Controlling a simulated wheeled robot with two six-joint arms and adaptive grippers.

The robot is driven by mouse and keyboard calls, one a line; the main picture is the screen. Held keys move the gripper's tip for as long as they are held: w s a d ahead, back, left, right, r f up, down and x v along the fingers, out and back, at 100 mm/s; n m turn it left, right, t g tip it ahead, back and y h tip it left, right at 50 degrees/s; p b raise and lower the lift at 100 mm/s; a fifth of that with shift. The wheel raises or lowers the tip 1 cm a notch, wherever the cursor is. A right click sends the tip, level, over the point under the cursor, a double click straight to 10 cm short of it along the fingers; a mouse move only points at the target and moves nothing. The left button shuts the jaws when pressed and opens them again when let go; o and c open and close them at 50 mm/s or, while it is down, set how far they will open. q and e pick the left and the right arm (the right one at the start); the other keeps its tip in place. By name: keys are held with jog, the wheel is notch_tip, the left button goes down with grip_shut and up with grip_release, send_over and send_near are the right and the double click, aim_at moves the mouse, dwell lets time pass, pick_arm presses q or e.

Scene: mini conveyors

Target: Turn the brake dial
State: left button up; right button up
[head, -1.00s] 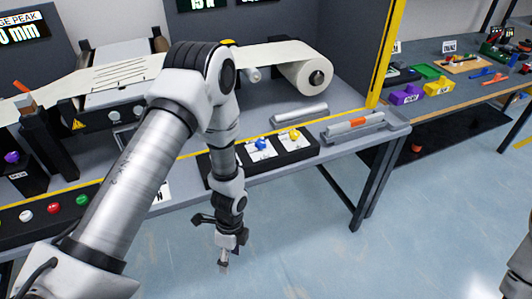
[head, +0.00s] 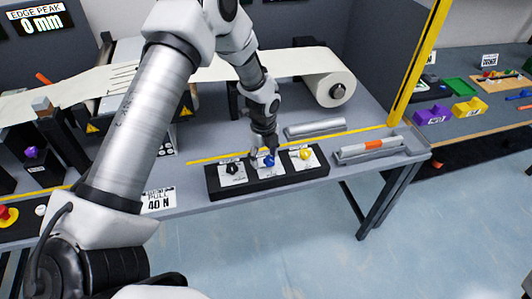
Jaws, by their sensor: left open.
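A black control box (head: 318,171) lies along the front edge of the bench. It carries a black dial (head: 232,168), a blue dial (head: 269,161) and a yellow dial (head: 304,154), each on a white plate. The plate lettering is too small to read, so I cannot tell which one is the brake dial. My left gripper (head: 261,156) points down over the middle plate, open, with its fingers close to the blue dial. I cannot tell whether they touch it. My right gripper is out of view.
A large paper roll (head: 333,88) feeds a white web across the bench. A metal bar (head: 315,128) lies behind the box. A grey tray (head: 392,143) holds another bar to the right. A screen (head: 40,20) reads "EDGE PEAK 0 mm". A card reads "PULL 40 N".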

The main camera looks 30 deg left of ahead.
aim_at(270, 158)
pick_arm(q)
jog(key=shift+g, duration=0.3)
jog(key=w+f, duration=0.3)
jog(key=shift+d+f, duration=0.15)
jog(key=shift+d, duration=0.05)
jog(key=shift+w+f, duration=0.1)
jog(key=shift+w, duration=0.25)
jog(key=shift+c, duration=0.7)
jog(key=shift+s+a+r, duration=0.1)
jog(key=shift+s+r, duration=0.1)
jog(key=shift+s, duration=0.05)
jog(key=c, duration=0.5)
jog(key=shift+s+r, duration=0.25)
jog(key=shift+s, duration=0.1)
jog(key=c, duration=0.5)
jog(key=shift+w, duration=0.1)
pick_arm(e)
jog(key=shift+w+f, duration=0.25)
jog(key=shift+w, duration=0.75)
